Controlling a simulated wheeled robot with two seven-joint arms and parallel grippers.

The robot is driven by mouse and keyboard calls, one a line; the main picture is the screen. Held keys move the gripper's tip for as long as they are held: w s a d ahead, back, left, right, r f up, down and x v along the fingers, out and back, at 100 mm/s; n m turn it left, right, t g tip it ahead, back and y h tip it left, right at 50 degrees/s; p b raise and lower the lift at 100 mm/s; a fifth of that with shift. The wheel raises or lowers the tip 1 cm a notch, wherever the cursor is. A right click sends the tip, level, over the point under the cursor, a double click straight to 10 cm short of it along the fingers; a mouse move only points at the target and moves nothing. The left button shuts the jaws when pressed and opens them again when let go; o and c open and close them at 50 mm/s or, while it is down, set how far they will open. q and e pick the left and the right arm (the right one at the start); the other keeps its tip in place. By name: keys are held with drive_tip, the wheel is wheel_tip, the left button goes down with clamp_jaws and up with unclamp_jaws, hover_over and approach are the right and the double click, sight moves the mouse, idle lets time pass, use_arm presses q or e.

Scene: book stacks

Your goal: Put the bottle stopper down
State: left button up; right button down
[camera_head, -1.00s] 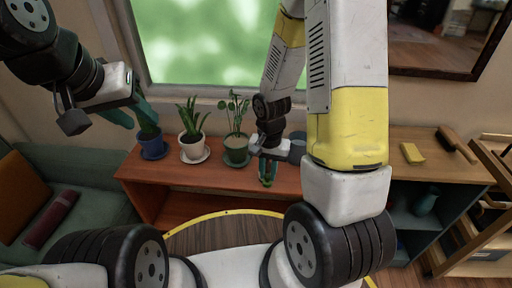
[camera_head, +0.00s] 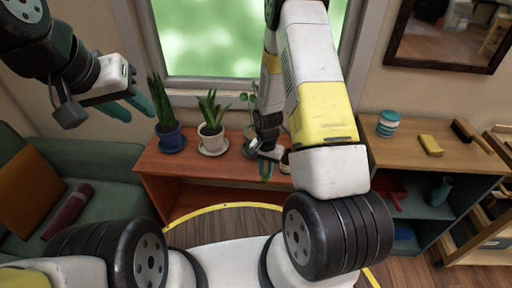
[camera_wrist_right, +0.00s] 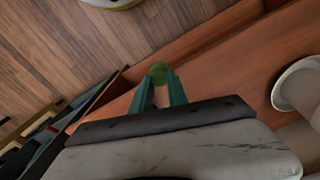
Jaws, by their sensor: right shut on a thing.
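My right gripper (camera_head: 266,171) hangs at the front edge of the low reddish-brown shelf (camera_head: 205,165), by the potted plants. In the right wrist view its two teal fingers (camera_wrist_right: 159,90) are shut on a small round green thing, likely the bottle stopper (camera_wrist_right: 159,72), at the fingertips. The wooden shelf top (camera_wrist_right: 225,80) shows beside and beyond it; I cannot tell the height gap. In the head view the stopper is too small to make out. My left gripper (camera_head: 135,100) is raised at the left, empty, with its teal fingers apart.
A blue-potted plant (camera_head: 168,137) and a white-potted plant (camera_head: 212,140) stand on the low shelf; a third plant is partly hidden by my right arm. The right cabinet (camera_head: 440,160) holds a striped jar (camera_head: 388,122), a yellow sponge (camera_head: 431,145) and a brush (camera_head: 472,136).

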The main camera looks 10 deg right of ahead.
drive_tip(key=w, duration=0.6)
drive_tip(key=shift+d+f, duration=0.3)
drive_tip(key=shift+d, duration=0.05)
drive_tip(key=shift+w+f, duration=0.2)
drive_tip(key=shift+w, duration=0.15)
drive_tip(key=shift+f, duration=1.55)
drive_tip(key=shift+f, duration=0.2)
drive_tip(key=c, duration=1.3)
unclamp_jaws()
drive_tip(key=shift+r, duration=0.1)
